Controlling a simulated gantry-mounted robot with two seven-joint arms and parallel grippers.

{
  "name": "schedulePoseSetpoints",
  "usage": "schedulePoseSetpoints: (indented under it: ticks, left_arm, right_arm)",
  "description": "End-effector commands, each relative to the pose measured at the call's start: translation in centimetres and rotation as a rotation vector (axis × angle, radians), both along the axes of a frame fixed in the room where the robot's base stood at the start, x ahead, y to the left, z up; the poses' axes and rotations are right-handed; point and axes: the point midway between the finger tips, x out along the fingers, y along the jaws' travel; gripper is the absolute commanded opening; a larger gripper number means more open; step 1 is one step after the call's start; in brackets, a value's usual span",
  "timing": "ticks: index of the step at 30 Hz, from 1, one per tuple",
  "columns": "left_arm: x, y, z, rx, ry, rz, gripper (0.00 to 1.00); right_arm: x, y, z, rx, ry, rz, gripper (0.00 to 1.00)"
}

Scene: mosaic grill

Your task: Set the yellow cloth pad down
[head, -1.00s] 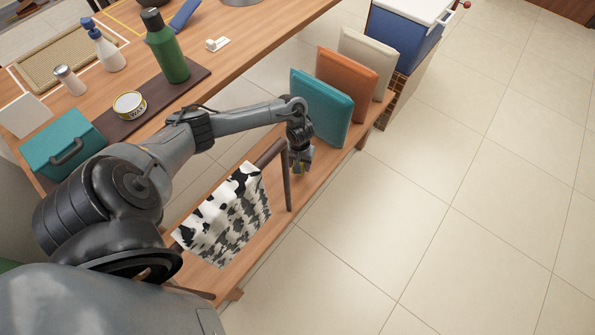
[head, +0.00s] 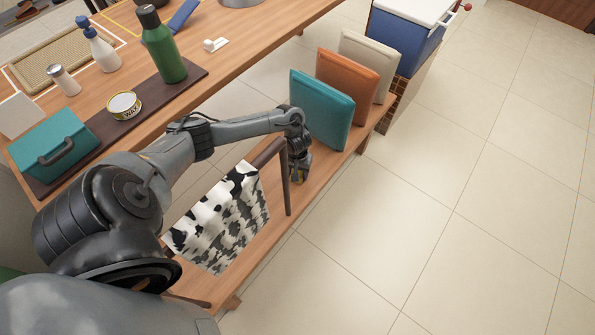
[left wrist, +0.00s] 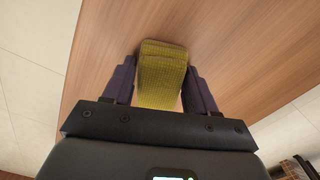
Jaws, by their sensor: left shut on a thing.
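The yellow cloth pad (left wrist: 162,75) is between the two fingers of my left gripper (left wrist: 162,88) in the left wrist view. The fingers are shut on it from both sides. Behind it is the wooden surface of the low bench (left wrist: 225,45); I cannot tell whether the pad touches it. In the head view my left gripper (head: 298,180) points down at the low bench (head: 322,178), between the cloth rack and the teal cushion. My right gripper is not in view.
A cow-print cloth (head: 222,222) hangs on a rack left of the gripper. A teal cushion (head: 320,110), an orange cushion (head: 348,85) and a cream cushion (head: 368,62) stand upright behind it. The higher table (head: 225,65) holds a green bottle (head: 163,45) and a wax tin (head: 124,105).

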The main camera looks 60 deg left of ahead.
Motion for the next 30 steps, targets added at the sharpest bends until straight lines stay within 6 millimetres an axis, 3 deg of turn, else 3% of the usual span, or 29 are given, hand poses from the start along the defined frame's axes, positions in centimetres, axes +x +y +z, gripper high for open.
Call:
schedulePoseSetpoints:
  ticks: [1, 6, 17, 30]
  left_arm:
    - [0.0, 0.0, -0.1, -0.001, 0.001, -0.001, 0.6]
    - [0.0, 0.0, -0.1, 0.0, 0.0, 0.0, 0.82]
    - [0.0, 0.0, 0.4, 0.001, -0.001, 0.001, 0.82]
    - [0.0, 0.0, 7.7, 0.0, -0.001, 0.0, 0.82]
  right_arm:
    - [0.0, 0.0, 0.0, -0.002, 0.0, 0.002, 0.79]
    - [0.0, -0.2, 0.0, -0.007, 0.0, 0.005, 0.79]
    - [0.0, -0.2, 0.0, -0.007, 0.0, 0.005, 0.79]
    - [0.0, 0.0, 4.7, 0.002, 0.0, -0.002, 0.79]
